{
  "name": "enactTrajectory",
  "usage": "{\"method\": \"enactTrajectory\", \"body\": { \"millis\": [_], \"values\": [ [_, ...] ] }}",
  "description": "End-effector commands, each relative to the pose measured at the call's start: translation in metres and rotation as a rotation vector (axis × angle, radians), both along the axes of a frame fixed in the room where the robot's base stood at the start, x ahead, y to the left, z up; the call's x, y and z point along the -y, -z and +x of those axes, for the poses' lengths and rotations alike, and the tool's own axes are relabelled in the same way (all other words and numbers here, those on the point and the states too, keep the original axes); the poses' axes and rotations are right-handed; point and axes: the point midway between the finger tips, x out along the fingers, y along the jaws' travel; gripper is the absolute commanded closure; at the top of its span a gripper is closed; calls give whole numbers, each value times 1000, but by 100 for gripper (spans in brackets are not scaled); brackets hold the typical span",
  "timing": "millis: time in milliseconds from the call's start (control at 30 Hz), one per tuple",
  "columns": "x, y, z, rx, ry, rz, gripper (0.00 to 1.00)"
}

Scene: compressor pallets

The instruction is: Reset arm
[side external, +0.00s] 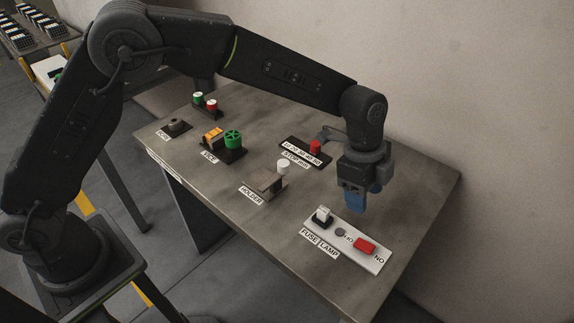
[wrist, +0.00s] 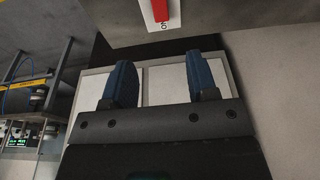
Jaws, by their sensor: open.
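My gripper (side external: 360,203) hangs above the right part of the table, fingers down, just behind the FUSE LAMP panel in the side view. In the wrist view my gripper (wrist: 160,82) shows two blue fingers spread wide with nothing between them. It is open and empty. The white FUSE LAMP panel (side external: 345,258) carries a white-topped fuse (side external: 322,215) and a red switch (side external: 365,246). The red switch also shows at the top edge of the wrist view (wrist: 160,9).
A wall stands behind. The table's right end is clear.

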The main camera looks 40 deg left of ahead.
Motion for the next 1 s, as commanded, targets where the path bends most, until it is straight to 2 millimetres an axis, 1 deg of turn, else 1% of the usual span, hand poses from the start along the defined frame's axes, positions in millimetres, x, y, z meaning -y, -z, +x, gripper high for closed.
{"method": "enactTrajectory", "body": {
  "millis": [67,167,200,267,300,367,400,467,533,633,700,767,800,900,1000],
  "values": [
    [-10,-14,0,10,-40,-3,47],
    [-34,-42,-5,27,-142,-7,47],
    [-47,-56,-8,35,-199,-9,47],
    [-69,-78,-17,48,-295,-15,47],
    [-83,-91,-24,57,-360,-19,47],
    [-105,-108,-36,68,-459,-25,47],
    [-119,-119,-45,77,-524,-30,47],
    [-139,-132,-60,90,-621,-39,47],
    [-161,-146,-79,106,-734,-53,47],
    [-190,-159,-109,128,-896,-77,47],
    [-209,-164,-131,146,-1009,-95,47],
    [-223,-166,-150,159,-1106,-114,47],
    [-232,-166,-163,170,-1168,-128,47],
    [-249,-162,-192,191,-1313,-159,47],
    [-261,-155,-214,209,-1428,-189,47]
  ]
}}
